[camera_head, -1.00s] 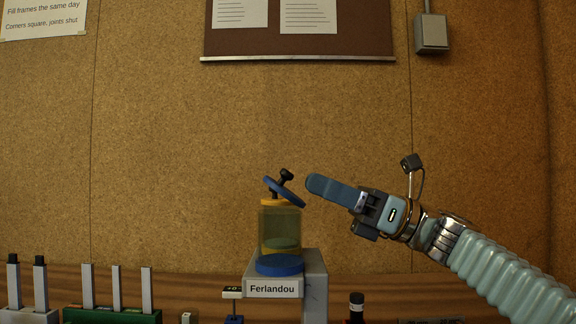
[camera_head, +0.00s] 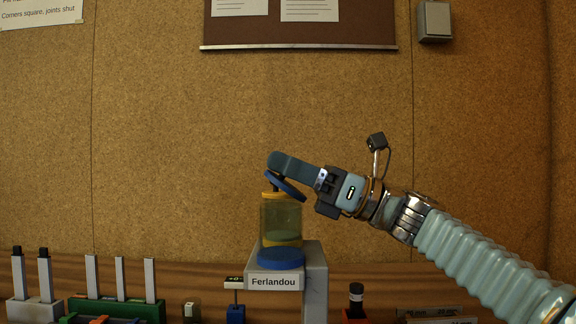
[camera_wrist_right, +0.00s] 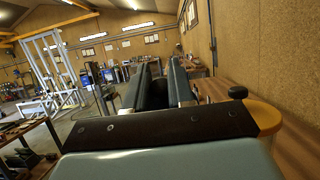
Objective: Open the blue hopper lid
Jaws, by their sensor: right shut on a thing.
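The blue hopper lid (camera_head: 287,187) sits tilted above the orange collar of the hopper (camera_head: 281,222), a clear yellowish jar with a blue base. The lid is raised off the collar on its left side. My right gripper (camera_head: 276,160) reaches in from the right, with its fingers lying over the top of the lid. In the right wrist view the two dark fingers (camera_wrist_right: 160,85) stand close together, and an orange round part (camera_wrist_right: 262,116) shows at the right. My left gripper is out of view.
The hopper stands on a grey pedestal (camera_head: 316,280) labelled Ferlandou. Racks with upright white bars (camera_head: 120,278) stand at the left. A cork wall (camera_head: 170,150) closes the back.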

